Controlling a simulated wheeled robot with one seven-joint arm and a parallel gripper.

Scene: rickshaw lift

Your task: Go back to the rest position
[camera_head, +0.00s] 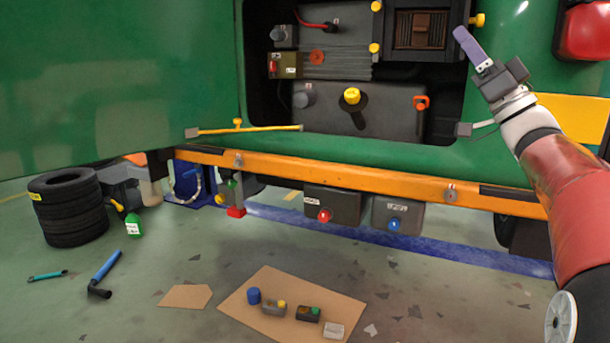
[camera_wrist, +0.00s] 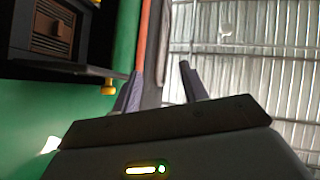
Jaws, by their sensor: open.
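My gripper (camera_head: 470,48) is raised in front of the right side of the vehicle's open compartment in the head view. My red and white arm comes up from the lower right edge. In the wrist view the two purple-grey fingers of my gripper (camera_wrist: 160,88) stand apart with nothing between them. Behind them are a vertical orange strip and a corrugated metal ceiling or wall. The fingers touch nothing that I can see.
The green vehicle (camera_head: 110,90) has an open compartment with a yellow cap (camera_head: 352,96). An orange bar (camera_head: 370,180) runs below it. A tire stack (camera_head: 70,208) stands left. Cardboard (camera_head: 345,305) bearing small parts lies on the floor. A red lamp (camera_head: 588,30) is upper right.

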